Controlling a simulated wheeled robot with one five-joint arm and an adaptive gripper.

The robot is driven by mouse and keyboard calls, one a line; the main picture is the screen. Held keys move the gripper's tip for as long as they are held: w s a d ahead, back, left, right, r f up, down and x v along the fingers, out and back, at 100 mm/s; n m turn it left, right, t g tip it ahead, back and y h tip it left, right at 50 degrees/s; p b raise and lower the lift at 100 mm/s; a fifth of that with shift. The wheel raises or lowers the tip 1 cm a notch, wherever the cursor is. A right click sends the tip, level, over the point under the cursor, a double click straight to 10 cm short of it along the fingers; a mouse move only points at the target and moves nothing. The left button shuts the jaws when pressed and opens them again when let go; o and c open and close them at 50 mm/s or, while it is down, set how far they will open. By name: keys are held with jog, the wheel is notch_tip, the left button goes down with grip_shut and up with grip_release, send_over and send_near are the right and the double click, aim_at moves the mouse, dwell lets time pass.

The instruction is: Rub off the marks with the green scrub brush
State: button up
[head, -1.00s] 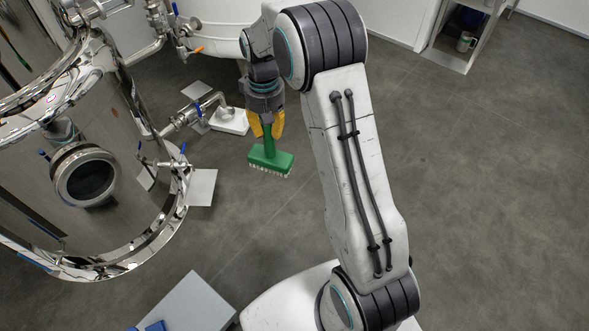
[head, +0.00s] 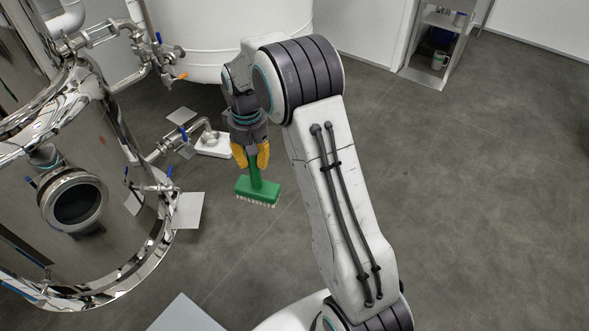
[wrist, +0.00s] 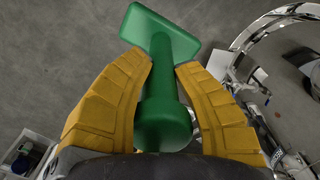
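The green scrub brush (head: 258,190) hangs below my gripper (head: 250,158) in the head view, its white bristles facing down, well clear of the floor as far as I can tell. In the wrist view the brush's green handle (wrist: 163,100) stands between the two yellow fingers of my gripper (wrist: 163,72), which are shut around it. The green head of the brush (wrist: 160,30) lies beyond the fingertips. I cannot make out any marks on the surfaces in view.
A shiny steel tank (head: 95,235) with a round port stands at the left. A white tank (head: 225,40) stands behind. A valve and pipe (head: 190,140) run low between them, near a white box (head: 214,147). A shelf unit (head: 428,60) stands back right. The floor at right is clear.

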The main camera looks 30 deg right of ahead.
grip_shut()
